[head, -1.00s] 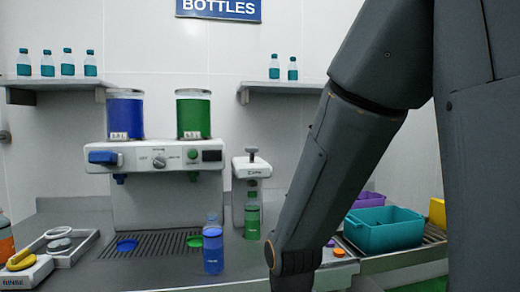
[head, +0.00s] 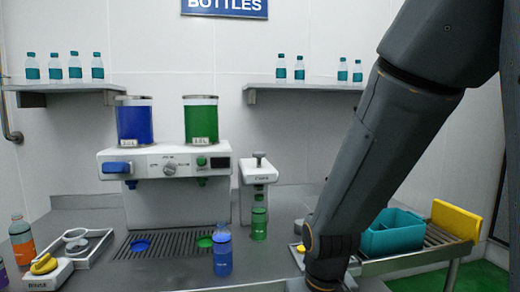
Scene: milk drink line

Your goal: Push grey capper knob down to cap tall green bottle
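The grey capper knob (head: 259,155) stands up on top of the white capper (head: 258,173), right of the drink dispenser. The green bottle (head: 259,225) stands upright beneath the capper head, with a visible gap between them. Whether it carries a cap is too small to tell. My arm comes down from the upper right, to the right of the capper. Its lower end leaves the bottom of the picture, so my gripper and its fingers are out of sight.
A blue bottle (head: 222,252) stands in front, left of the green one. The dispenser (head: 165,160) holds blue and green tanks. An orange bottle (head: 22,243) and a rinse station (head: 75,248) are at left. A teal crate (head: 393,236) and yellow block (head: 456,220) are at right.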

